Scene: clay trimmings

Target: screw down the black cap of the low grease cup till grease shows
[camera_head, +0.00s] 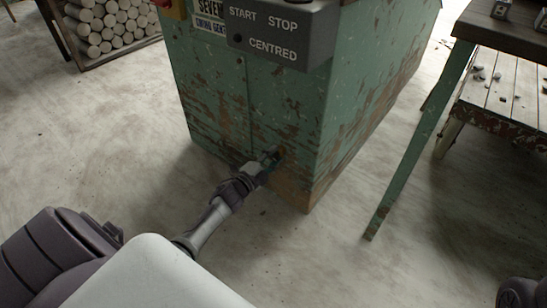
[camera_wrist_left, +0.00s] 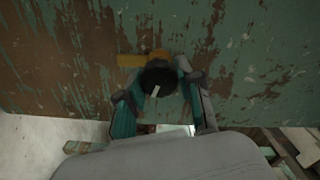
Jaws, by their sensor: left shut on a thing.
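The black cap (camera_wrist_left: 158,80) of the low grease cup has a pale mark on its face and shows in the left wrist view. A yellow-orange fitting (camera_wrist_left: 130,60) sits behind it against the worn green panel. My left gripper (camera_wrist_left: 160,88) has a finger on each side of the cap and is shut on it. In the head view my left gripper (camera_head: 271,160) reaches low on the machine's front, near its right corner. The cap is mostly hidden there by the fingers. I cannot make out any grease. My right gripper is not in view.
The green machine (camera_head: 225,100) has a grey box (camera_head: 285,32) marked START, STOP and CENTRED above my arm. A crate of round logs (camera_head: 110,25) stands at the upper left. A table leg (camera_head: 415,150) stands to the right. The pale floor (camera_head: 100,130) between is clear.

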